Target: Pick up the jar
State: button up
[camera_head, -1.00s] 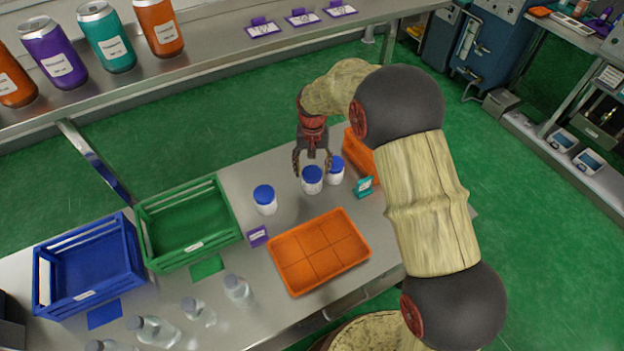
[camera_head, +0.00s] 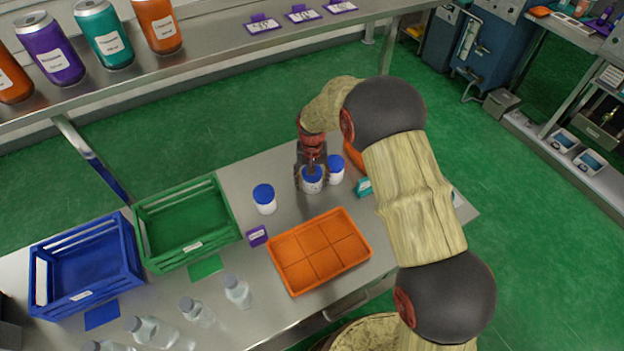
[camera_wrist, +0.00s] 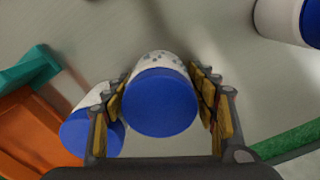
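Three white jars with blue lids stand on the steel table. The middle jar (camera_head: 312,182) is between my gripper's fingers; in the wrist view its blue lid (camera_wrist: 160,102) faces the camera. My gripper (camera_head: 311,178) reaches down around this jar. In the wrist view my gripper (camera_wrist: 160,85) has its fingers spread, one on each side, with narrow gaps beside the jar. A second jar (camera_head: 335,170) stands close on the right; it shows by the left finger in the wrist view (camera_wrist: 88,132). A third jar (camera_head: 264,199) stands apart on the left.
An orange divided tray (camera_head: 320,252) lies in front. A green crate (camera_head: 186,222) and a blue crate (camera_head: 88,267) stand left, with clear bottles (camera_head: 238,291) before them. A teal label stand (camera_head: 363,187) and an orange crate (camera_head: 354,155) are close to the right jar.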

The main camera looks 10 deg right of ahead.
jog(key=c, duration=1)
jog(key=shift+o, duration=0.2)
jog(key=shift+r, duration=0.1)
